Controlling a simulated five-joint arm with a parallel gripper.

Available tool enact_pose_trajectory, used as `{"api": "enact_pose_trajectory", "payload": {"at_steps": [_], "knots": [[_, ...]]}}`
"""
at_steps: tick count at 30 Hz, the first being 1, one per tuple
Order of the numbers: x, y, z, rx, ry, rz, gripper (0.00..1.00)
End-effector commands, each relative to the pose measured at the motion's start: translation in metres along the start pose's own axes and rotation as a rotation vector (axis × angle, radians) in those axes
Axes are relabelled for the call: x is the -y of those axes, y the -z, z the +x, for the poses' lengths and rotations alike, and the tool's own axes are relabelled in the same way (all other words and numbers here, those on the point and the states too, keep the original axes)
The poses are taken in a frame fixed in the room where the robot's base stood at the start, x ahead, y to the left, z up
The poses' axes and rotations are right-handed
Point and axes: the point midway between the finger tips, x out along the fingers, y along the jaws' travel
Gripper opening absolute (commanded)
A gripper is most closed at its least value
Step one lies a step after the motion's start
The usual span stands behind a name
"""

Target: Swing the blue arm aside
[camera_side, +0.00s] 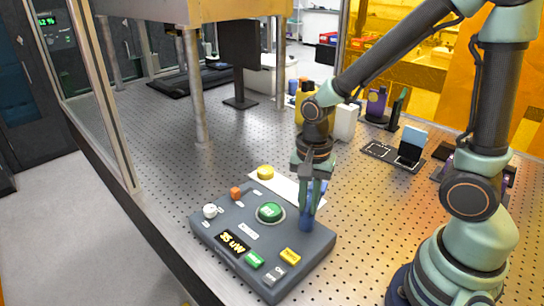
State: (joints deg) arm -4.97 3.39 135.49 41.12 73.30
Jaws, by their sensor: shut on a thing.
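The blue arm (306,222) stands at the right rear part of a dark grey control box (215,237). My gripper (311,200) points down and is shut on the blue arm, with blue showing at and below the fingers. The fingers partly hide the blue arm. A large green button (270,212) sits on the box just left of the blue arm, with clear space around it.
The box also carries an orange knob (235,193), a white knob (210,211), a lit display (232,243) and small green and yellow keys. A gold disc (265,172) lies behind it. A monitor (239,55) stands farther back. The perforated table is free at left.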

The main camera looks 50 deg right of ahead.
Motion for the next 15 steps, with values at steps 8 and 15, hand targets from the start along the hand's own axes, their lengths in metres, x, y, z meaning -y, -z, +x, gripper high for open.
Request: {"api": "enact_pose_trajectory", "payload": {"at_steps": [8,15], "knots": [[0.0006,0.0005,-0.0014,0.000,0.001,0.221,0.00],[0.0007,0.0006,-0.0013,0.000,0.001,0.342,0.00]]}}
